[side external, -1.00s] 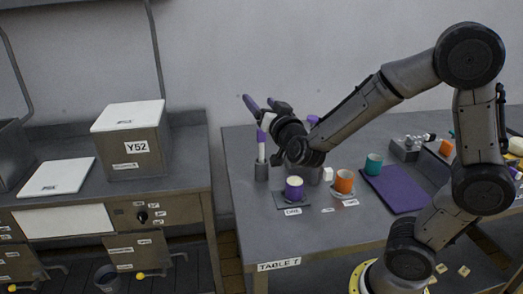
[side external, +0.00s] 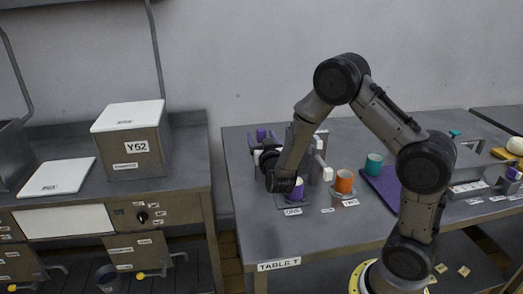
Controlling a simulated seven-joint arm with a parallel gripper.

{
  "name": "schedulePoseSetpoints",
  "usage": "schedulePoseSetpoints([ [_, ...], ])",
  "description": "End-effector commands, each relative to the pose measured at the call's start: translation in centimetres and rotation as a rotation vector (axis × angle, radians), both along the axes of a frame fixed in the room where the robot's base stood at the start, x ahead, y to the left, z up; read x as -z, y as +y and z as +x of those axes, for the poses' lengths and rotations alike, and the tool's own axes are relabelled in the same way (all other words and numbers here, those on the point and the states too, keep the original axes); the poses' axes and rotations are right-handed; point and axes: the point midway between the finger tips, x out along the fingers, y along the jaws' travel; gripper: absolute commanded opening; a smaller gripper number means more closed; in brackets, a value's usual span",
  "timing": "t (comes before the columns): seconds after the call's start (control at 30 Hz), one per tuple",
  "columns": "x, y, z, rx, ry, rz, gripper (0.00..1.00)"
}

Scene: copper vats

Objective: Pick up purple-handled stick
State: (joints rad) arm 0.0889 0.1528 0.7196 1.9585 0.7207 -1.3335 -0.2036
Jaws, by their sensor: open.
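My gripper (side external: 262,140) is at the back left of the table, beyond my bent wrist, over the place of the left grey holder. Purple shows at its fingers, but I cannot tell how much is gripper and how much is a stick's handle. The gripper is open. The purple-handled stick and its holder are mostly hidden behind my wrist, so contact cannot be told. A white upright piece (side external: 319,158) stands just right of my forearm; its top is unclear.
A purple cup (side external: 298,189) is partly behind my wrist. An orange cup (side external: 344,181) and a teal cup (side external: 374,164) stand to the right, near a purple mat (side external: 384,184).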

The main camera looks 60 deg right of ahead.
Motion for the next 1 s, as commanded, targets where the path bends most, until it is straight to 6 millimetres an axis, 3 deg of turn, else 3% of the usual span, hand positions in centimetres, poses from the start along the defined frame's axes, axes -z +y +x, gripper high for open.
schedulePoseSetpoints([
  [0.5, -0.7, -4.2, 3.3, 0.002, -0.001, -0.001, 0.72],
  [0.8, -0.7, -4.4, 3.6, 0.000, -0.001, -0.001, 0.72],
  [1.0, -0.7, -4.3, 3.6, 0.000, -0.001, -0.001, 0.36],
])
